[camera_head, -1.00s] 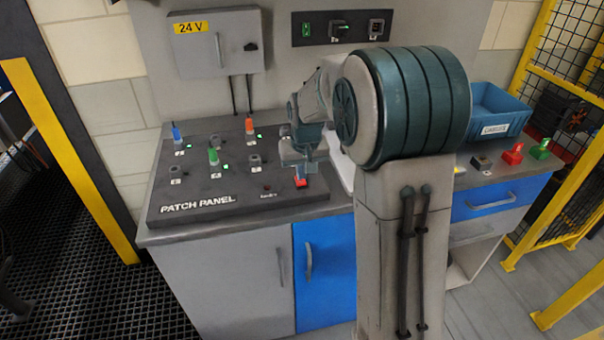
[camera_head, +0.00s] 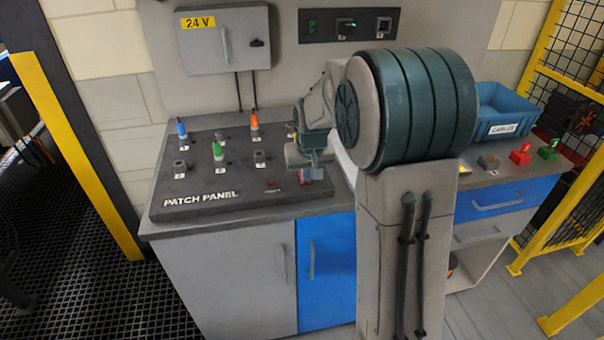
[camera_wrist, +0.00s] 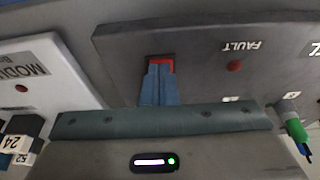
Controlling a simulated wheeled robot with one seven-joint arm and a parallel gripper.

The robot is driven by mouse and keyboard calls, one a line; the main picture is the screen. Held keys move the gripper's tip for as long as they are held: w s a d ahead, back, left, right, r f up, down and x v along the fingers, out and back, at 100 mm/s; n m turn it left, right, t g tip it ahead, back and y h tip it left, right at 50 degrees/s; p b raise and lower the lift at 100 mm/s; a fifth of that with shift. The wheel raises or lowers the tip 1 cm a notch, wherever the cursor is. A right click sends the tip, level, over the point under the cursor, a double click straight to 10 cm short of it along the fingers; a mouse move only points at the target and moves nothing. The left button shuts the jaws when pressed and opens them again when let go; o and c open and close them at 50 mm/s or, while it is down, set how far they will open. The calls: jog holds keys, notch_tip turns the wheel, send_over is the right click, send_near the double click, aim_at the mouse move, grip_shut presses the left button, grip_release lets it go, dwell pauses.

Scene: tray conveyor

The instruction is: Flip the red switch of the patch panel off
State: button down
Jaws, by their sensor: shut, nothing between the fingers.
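The patch panel (camera_head: 248,199) is a dark slab on the bench, with its name in white letters. The red switch (camera_head: 305,180) is at its front right corner and is mostly covered by my gripper (camera_head: 306,172). In the wrist view, the red switch (camera_wrist: 160,60) shows as a red edge around the fingertips. My gripper (camera_wrist: 158,70) is shut, its blue-grey fingers together at the switch. Whether they touch it, and which way the switch is tipped, I cannot tell. A red lamp (camera_wrist: 234,66) marked FAULT is on the panel beside it.
Blue, green and orange plugs stand in the panel's sockets, such as the orange plug (camera_head: 254,121). A white module board (camera_wrist: 40,80) lies close beside the panel. A blue bin (camera_head: 503,108) and loose red (camera_head: 521,154) and green connectors are at the right.

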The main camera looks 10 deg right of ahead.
jog(key=shift+w+r+p, duration=0.4)
jog(key=shift+w, duration=0.3)
jog(key=shift+r+p, duration=0.4)
jog(key=shift+r, duration=0.15)
jog(key=v, duration=0.1)
jog(key=p+v, duration=0.2)
jog(key=shift+w, duration=0.3)
jog(key=s+b+v, duration=0.1)
jog(key=s+v, duration=0.1)
jog(key=v, duration=0.8)
jog(key=shift+f, duration=0.3)
